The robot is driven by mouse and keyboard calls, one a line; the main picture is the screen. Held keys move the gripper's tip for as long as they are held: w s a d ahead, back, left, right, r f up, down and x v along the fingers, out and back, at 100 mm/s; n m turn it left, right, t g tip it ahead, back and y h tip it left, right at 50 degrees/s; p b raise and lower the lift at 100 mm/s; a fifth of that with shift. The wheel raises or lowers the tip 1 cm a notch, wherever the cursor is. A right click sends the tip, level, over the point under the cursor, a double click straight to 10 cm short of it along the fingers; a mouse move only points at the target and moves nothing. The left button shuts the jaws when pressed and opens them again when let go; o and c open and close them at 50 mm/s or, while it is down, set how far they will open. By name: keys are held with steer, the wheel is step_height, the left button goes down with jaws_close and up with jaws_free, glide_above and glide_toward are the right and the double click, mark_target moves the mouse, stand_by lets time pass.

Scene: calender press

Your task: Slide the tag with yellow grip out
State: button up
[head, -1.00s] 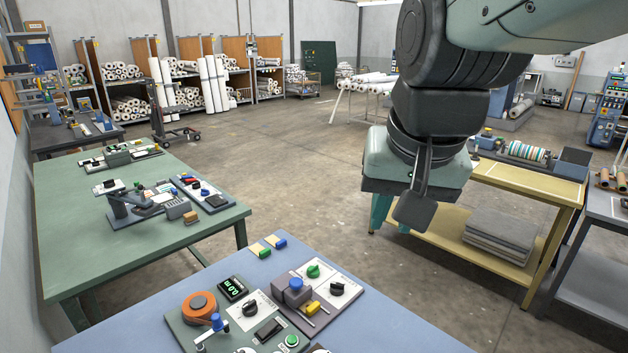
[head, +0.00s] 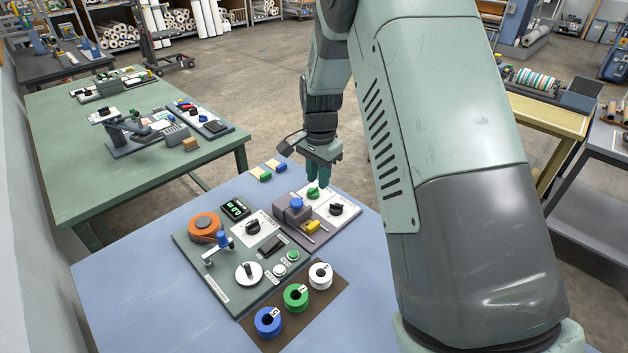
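The yellow grip (head: 312,226) is a small yellow block on the grey panel on the blue table. It sits in front of a dark grey block with a blue knob (head: 296,203), beside thin metal rails. The tag itself is too small to make out. My gripper (head: 318,184) points down above the back of this panel, behind the yellow grip and apart from it. Its fingertips are over or just behind a green knob (head: 313,193). The fingers are small in view, and I cannot tell how far apart they are or whether they touch the knob.
A black knob (head: 336,209) stands right of the yellow grip. A green panel (head: 215,262) with an orange reel (head: 205,224) lies at left. Blue, green and white rings (head: 296,296) lie in front.

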glide_above(314, 224)
step_height(314, 224, down, 6)
steer(key=r, duration=0.1)
steer(key=shift+w+f+m, duration=0.1)
steer(key=shift+f+m, duration=0.15)
steer(key=shift+m, duration=0.15)
step_height(314, 224, down, 11)
steer(key=shift+r, duration=0.1)
stand_by(0.4)
jaws_close()
